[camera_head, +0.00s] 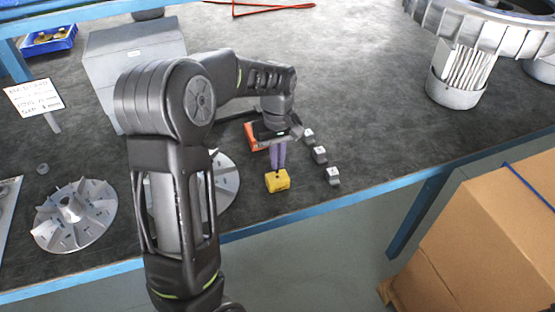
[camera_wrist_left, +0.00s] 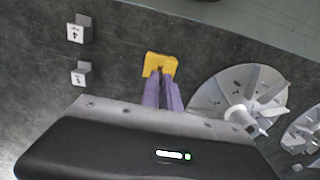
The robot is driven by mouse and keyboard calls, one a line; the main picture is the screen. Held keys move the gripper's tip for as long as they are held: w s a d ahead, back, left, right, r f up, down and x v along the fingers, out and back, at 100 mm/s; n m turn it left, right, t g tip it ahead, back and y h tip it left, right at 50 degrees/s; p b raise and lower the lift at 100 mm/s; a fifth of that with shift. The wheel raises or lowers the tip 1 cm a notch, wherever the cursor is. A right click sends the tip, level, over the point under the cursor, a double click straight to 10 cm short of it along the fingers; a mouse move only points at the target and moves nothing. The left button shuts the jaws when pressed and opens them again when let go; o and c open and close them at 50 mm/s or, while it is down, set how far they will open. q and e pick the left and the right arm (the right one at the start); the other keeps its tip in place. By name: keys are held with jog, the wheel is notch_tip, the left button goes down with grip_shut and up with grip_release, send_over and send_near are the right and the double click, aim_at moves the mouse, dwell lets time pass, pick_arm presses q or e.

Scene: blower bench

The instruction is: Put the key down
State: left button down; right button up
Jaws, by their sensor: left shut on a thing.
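My left gripper (camera_head: 277,168) has purple fingers and points down over the front part of the bench. It is shut on the key (camera_head: 277,181), of which a yellow blocky part shows at the fingertips. In the left wrist view the fingertips (camera_wrist_left: 162,80) meet the yellow key (camera_wrist_left: 160,64) at its near edge. I cannot tell whether the key touches the bench top. The bench (camera_head: 345,110) is dark grey with a blue front edge. My right gripper is not in view.
Several small grey numbered blocks (camera_head: 320,154) stand right of the gripper. A finned impeller disc (camera_head: 75,214) lies at left; another (camera_head: 225,182) is partly behind my arm. An orange-red item (camera_head: 253,137) is behind the gripper. Clear bench lies right of the blocks.

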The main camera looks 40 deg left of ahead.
pick_arm(q)
jog(key=shift+f, duration=0.3)
jog(key=shift+f+b, duration=0.35)
jog(key=shift+f, duration=0.2)
jog(key=shift+f, duration=0.1)
jog(key=c, duration=1.6)
grip_release()
jog(key=shift+r, duration=0.2)
notch_tip(320, 180, up, 13)
jog(key=shift+f+p, duration=0.1)
jog(key=shift+p, duration=0.25)
